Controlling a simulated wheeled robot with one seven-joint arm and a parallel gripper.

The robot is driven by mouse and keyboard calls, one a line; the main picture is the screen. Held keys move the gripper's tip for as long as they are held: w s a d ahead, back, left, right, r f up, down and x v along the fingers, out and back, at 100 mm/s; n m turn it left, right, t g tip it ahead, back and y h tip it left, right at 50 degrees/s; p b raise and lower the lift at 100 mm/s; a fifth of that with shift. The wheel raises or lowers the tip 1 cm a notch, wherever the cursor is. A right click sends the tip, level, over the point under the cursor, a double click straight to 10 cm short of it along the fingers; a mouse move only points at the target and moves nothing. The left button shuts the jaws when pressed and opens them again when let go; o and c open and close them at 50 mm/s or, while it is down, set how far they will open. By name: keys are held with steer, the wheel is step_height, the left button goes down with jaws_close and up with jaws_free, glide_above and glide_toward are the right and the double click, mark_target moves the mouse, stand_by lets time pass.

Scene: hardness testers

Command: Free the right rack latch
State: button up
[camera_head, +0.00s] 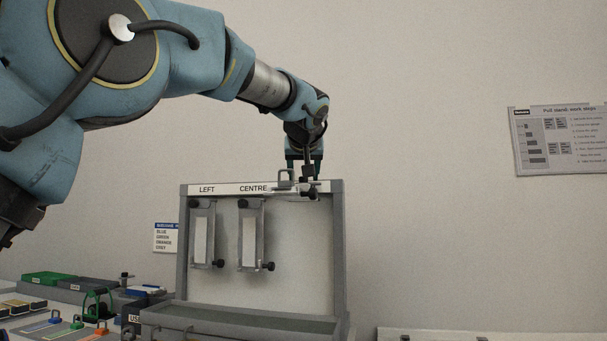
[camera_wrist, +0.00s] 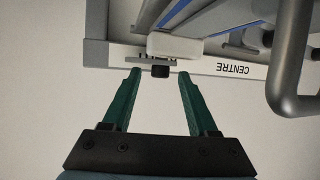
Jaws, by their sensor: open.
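The grey-framed rack (camera_head: 338,250) stands upright, its header reading LEFT and CENTRE; the right end of the header is covered. At the right position a grey fitting with a dark knob (camera_head: 311,192) shows at the top rail. I take it for the right latch, but it is partly hidden. My gripper (camera_head: 304,172) is above it, pointing down. In the wrist view my gripper (camera_wrist: 160,78) is open, with green fingers apart. The dark knob (camera_wrist: 160,71) lies between the fingertips, below a pale block (camera_wrist: 175,45). Contact cannot be told.
The left holder (camera_head: 201,238) and centre holder (camera_head: 250,238) hang on the rack, with dark knobs. A grey loop handle (camera_head: 286,174) stands beside my gripper; a large handle (camera_wrist: 289,70) fills the wrist view's right. Bins and coloured tools crowd the lower left.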

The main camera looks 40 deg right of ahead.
steer(key=b+v, duration=0.2)
steer(key=v, duration=0.8)
steer(key=shift+s+a+r, duration=0.25)
steer(key=shift+r, duration=0.05)
